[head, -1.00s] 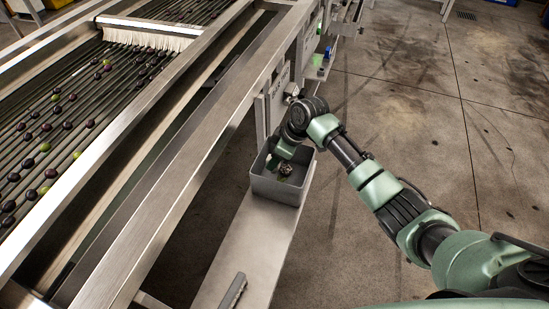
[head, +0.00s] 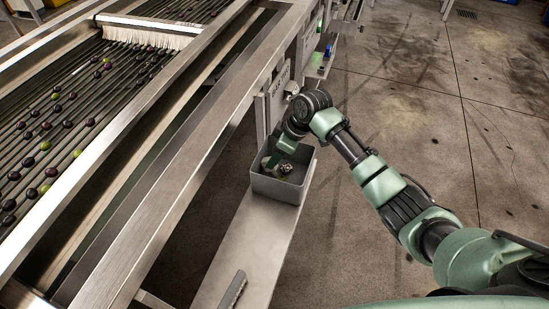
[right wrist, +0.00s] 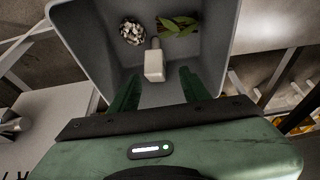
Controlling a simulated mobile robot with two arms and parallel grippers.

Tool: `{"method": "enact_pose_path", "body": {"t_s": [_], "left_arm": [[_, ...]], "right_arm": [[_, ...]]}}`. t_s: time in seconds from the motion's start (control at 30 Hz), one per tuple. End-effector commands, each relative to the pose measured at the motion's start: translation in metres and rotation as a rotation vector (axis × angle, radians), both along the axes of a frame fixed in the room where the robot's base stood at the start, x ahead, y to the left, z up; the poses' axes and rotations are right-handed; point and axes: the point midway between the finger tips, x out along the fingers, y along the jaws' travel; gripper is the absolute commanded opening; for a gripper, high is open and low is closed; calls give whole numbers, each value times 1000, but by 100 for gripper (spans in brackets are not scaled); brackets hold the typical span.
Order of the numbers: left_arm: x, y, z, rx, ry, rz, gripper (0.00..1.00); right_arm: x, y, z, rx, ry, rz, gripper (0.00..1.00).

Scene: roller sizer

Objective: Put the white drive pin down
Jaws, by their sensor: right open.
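The white drive pin (right wrist: 154,66) has a pale block-shaped body and a thin darker end. In the right wrist view it is inside the grey bin (right wrist: 78,38), seemingly on its floor. My right gripper (right wrist: 158,84) is open, with its green fingers reaching into the bin. The pin shows between and just beyond the fingertips, with a gap on both sides. In the head view my right gripper (head: 284,152) points down into the same bin (head: 276,190), and I cannot make out the pin clearly there. My left gripper is not in view.
A speckled grey clump (right wrist: 132,32) and green leaves (right wrist: 178,25) lie in the bin near the pin. The bin stands on a narrow metal shelf (head: 245,240) beside the sizer frame (head: 190,170). A dark metal piece (head: 233,290) lies nearer on the shelf.

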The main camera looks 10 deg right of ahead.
Motion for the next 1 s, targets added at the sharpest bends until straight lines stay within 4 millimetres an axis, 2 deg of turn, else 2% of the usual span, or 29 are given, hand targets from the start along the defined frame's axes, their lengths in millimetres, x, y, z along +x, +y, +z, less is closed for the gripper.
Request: {"method": "enact_pose_path", "body": {"t_s": [0.2, 0.43, 0.63, 1.0], "left_arm": [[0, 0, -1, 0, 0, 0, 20], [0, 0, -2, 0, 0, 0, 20], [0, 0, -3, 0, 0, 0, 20], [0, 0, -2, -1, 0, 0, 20]], "right_arm": [[-11, -17, 47, -2, -4, 0, 46], [-19, -30, 85, 0, -2, 0, 46], [-23, -34, 97, -1, 1, 0, 46], [-23, -34, 98, 0, 1, 0, 46]]}}
